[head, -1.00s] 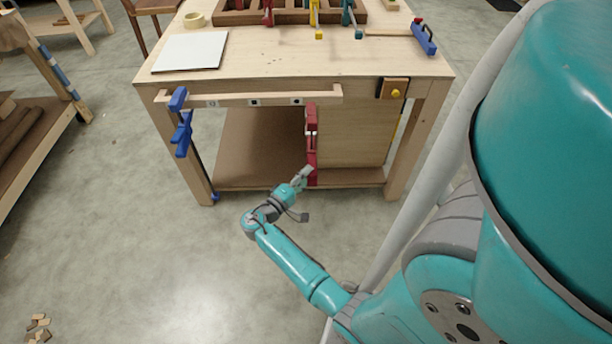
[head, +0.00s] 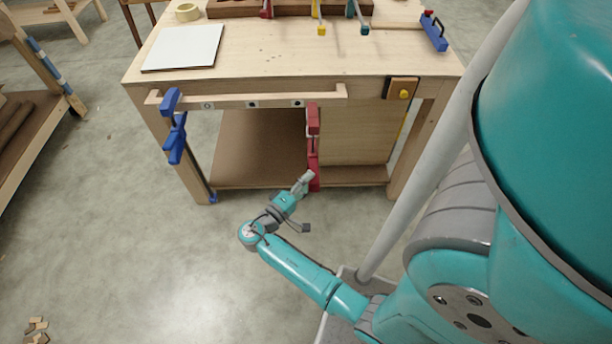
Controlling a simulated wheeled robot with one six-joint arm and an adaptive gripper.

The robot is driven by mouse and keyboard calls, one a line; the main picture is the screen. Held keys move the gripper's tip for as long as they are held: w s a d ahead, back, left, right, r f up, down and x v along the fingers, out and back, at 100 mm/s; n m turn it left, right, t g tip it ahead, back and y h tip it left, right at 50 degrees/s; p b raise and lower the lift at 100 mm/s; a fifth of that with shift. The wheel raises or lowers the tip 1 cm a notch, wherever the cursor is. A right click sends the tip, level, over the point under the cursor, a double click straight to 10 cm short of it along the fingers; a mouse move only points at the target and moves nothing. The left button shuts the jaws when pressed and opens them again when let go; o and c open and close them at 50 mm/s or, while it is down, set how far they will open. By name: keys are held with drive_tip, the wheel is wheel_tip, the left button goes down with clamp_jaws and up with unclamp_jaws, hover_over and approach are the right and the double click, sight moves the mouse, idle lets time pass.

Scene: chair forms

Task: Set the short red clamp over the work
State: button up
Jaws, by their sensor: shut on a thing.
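The short red clamp (head: 313,122) stands upright in front of the bench, its top at the lower edge of the long wooden strip (head: 228,101). The strip, which looks like the work, runs along the bench's front and bears several small dark-and-white marks. The clamp's top is just right of the rightmost mark. I cannot tell whether its jaw is around the strip or only in front of it. My gripper (head: 307,179) is shut on the clamp's lower end, reaching from below left. The fingertips are small and partly merge with the clamp.
A blue clamp (head: 173,128) sits at the strip's left end. A yellow-knobbed block (head: 402,90) is at right. Floor in front is open.

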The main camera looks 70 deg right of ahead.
sight(313, 158)
drive_tip(key=w+d, duration=0.3)
drive_tip(key=d, duration=0.6)
drive_tip(key=shift+w+d, duration=0.3)
drive_tip(key=shift+w, duration=0.1)
idle(0.4)
